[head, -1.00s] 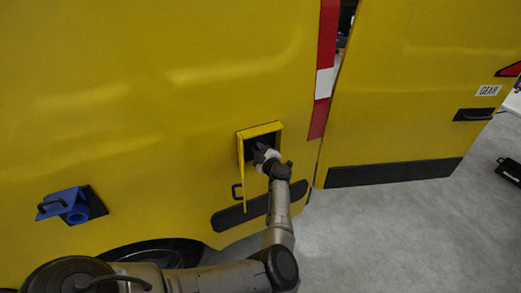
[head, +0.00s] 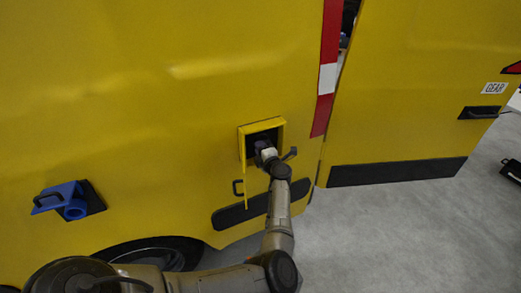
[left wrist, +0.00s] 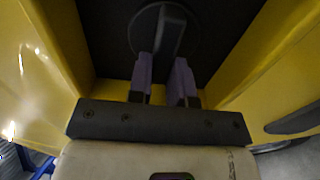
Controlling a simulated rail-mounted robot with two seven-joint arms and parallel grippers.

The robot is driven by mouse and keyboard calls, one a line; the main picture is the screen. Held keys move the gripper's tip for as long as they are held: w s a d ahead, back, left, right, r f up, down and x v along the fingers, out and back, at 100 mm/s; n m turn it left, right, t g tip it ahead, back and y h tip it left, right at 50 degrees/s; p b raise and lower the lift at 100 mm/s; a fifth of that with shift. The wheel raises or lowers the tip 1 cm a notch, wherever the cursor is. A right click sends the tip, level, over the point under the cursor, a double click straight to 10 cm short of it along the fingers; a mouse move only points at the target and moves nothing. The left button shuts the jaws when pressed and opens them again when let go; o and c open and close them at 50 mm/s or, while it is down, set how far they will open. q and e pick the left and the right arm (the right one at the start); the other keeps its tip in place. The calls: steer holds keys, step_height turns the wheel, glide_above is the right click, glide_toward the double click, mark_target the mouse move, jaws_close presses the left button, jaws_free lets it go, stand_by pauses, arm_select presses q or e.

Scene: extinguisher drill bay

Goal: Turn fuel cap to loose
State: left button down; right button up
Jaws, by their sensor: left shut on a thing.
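The fuel cap (left wrist: 148,27) is a dark round disc with a raised grip bar across it, at the back of a dark recess in the left wrist view. My left gripper (left wrist: 164,75) has its two purple fingers on either side of the lower end of the bar and is shut on it. In the head view the left gripper (head: 264,145) reaches into the open fuel recess, and the cap is hidden behind it. The yellow fuel flap (head: 244,182) hangs open at the recess's left side. My right gripper is in neither view.
The recess has a yellow frame (head: 262,126) close around the gripper. A blue nozzle-like fitting (head: 67,200) sticks out from the yellow vehicle side (head: 140,90) at left. A door panel (head: 410,80) with a dark handle stands at right. Grey floor (head: 380,230) is clear below.

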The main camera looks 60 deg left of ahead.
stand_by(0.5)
arm_select(q)
steer(key=c, duration=1)
jaws_free()
steer(key=shift+c, duration=0.2)
steer(key=s+d, duration=0.1)
steer(key=d, duration=1.1)
steer(key=shift+s, duration=0.2)
